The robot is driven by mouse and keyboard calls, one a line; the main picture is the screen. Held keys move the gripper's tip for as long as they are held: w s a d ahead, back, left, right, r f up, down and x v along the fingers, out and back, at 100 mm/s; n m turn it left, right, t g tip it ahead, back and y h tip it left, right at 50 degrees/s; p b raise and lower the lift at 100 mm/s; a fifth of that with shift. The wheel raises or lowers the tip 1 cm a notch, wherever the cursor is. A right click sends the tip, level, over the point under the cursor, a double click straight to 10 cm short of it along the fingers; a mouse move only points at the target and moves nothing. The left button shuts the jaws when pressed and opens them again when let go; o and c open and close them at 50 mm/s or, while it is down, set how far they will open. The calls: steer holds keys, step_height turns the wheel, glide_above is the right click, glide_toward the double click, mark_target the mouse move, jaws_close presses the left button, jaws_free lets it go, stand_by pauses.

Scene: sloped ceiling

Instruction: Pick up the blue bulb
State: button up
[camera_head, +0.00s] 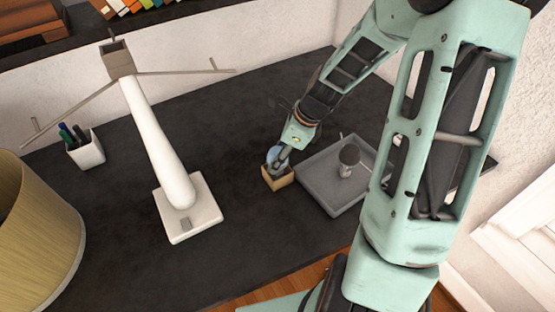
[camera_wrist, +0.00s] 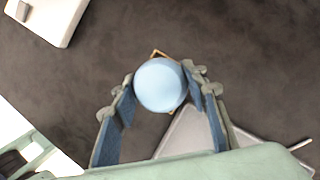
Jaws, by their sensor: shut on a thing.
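The blue bulb (camera_wrist: 160,85) is a pale blue, round thing in the middle of the wrist view. My gripper (camera_wrist: 161,88) is shut on it, with one finger against its left side and one against its right. In the head view the bulb (camera_head: 273,155) shows small and partly hidden by my gripper (camera_head: 277,160). It is right over a small tan box (camera_head: 279,182). The box's edge also shows behind the bulb in the wrist view. I cannot tell whether the bulb is still partly inside the box.
A white stand (camera_head: 187,222) with thin arms is to the left. A pen cup (camera_head: 86,151) and a lampshade (camera_head: 40,235) are farther left. The dark tabletop (camera_head: 237,130) between is clear.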

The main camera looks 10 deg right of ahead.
steer(key=shift+r, duration=0.15)
steer(key=shift+r+p, duration=0.9)
steer(key=s+r+p, duration=0.8)
steer(key=s+r, duration=0.3)
steer(key=s, duration=0.3)
